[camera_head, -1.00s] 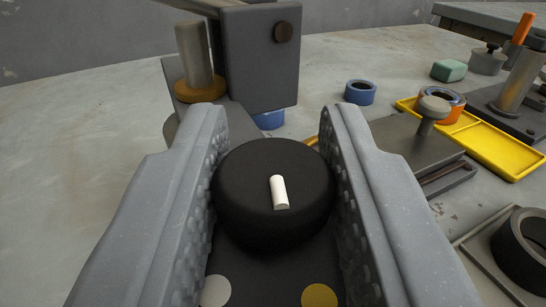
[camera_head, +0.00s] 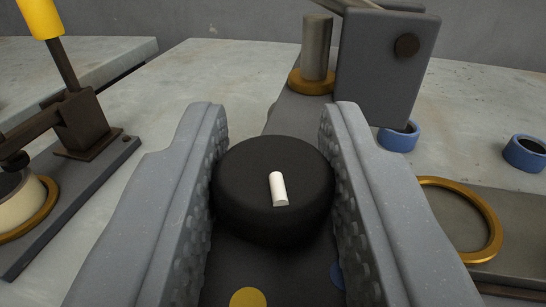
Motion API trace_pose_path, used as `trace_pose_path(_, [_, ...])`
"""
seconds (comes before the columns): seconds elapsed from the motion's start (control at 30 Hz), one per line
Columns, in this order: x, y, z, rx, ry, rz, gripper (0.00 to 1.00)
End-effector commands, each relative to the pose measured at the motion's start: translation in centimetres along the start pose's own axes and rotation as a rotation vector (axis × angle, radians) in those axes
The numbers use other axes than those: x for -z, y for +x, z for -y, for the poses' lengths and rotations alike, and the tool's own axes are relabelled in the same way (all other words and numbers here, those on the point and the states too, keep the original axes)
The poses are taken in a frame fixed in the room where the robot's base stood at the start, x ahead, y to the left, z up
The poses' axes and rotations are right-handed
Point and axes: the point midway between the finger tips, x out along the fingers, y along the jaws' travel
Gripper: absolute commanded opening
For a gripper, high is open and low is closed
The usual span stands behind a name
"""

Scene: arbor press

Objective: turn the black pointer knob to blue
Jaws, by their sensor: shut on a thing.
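The black pointer knob (camera_head: 240,185) is a round dark disc with a white pointer mark (camera_head: 279,190) on its top. My gripper (camera_head: 272,170) is shut on it, one ribbed finger against each side. The knob stands on a dark plate (camera_head: 285,285). The near end of the white mark faces the space between these two dots. Other parts of the plate are hidden by the knob and fingers.
A grey press block (camera_head: 385,70) with a metal post (camera_head: 317,45) stands behind the knob. A yellow-handled lever tool (camera_head: 70,75) is at left. Blue rings (camera_head: 398,138) and a brass ring (camera_head: 490,220) on a metal plate lie at right.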

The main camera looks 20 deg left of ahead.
Motion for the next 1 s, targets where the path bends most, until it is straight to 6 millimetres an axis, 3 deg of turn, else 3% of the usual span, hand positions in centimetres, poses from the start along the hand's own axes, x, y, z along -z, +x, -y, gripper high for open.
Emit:
trace_pose_path(0.03, [0.82, -0.03, -0.3, 0.029, -0.002, -0.003, 0.04])
trace_pose_path(1.0, [0.4, 0.14, -0.08, 0.602, -0.007, -0.009, 0.04])
